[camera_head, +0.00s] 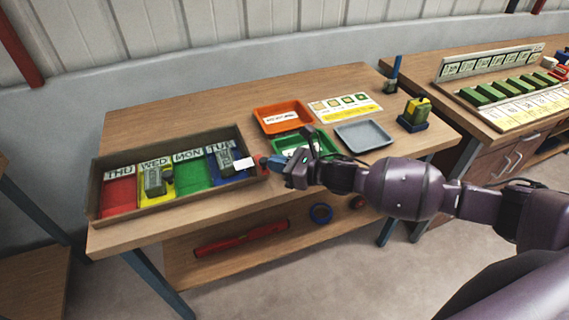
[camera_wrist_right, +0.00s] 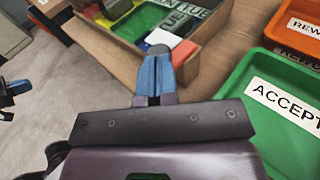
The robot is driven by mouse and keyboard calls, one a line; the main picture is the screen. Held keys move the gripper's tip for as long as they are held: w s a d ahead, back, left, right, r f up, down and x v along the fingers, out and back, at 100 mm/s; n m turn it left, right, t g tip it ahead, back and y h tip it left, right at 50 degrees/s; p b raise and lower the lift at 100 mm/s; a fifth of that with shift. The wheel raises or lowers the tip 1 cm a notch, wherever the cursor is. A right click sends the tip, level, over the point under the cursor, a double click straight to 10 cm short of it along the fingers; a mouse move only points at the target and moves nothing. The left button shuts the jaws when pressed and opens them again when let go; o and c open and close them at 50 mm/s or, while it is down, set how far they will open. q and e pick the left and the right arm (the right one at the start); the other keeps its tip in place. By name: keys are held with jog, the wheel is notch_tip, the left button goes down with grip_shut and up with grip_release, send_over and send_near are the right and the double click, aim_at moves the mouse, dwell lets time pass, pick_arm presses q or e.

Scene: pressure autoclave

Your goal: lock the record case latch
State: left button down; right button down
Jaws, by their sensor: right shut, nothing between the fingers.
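The record case (camera_head: 178,207) is an open wooden tray on the table's left side, with compartments labelled THU, WED, MON and TUE. It also shows in the right wrist view (camera_wrist_right: 105,52). A small red piece (camera_head: 264,161) is at its right end, in front of my right gripper; I cannot tell if it is the latch. My right gripper (camera_head: 274,162) is at that end, its blue fingers closed and empty. In the right wrist view, its fingers (camera_wrist_right: 154,75) point at the case's end wall; contact is unclear. A blue-tipped dark part, probably my left gripper (camera_wrist_right: 12,88), shows at the left edge.
Grey-green blocks (camera_head: 154,181) stand in the case. Orange (camera_head: 262,112), green (camera_head: 331,146) and grey (camera_head: 364,136) trays lie behind and beside my right gripper. A yellow-green object on a dark base (camera_head: 414,114) stands farther right. A lower shelf holds a red bar (camera_head: 240,239).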

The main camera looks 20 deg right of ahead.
jog(key=shift+a, duration=0.1)
dwell(0.3)
jog(key=shift+s+a+m+t+h, duration=0.1)
jog(key=shift+a+m+t+h, duration=0.05)
jog(key=shift+m+t+h, duration=0.2)
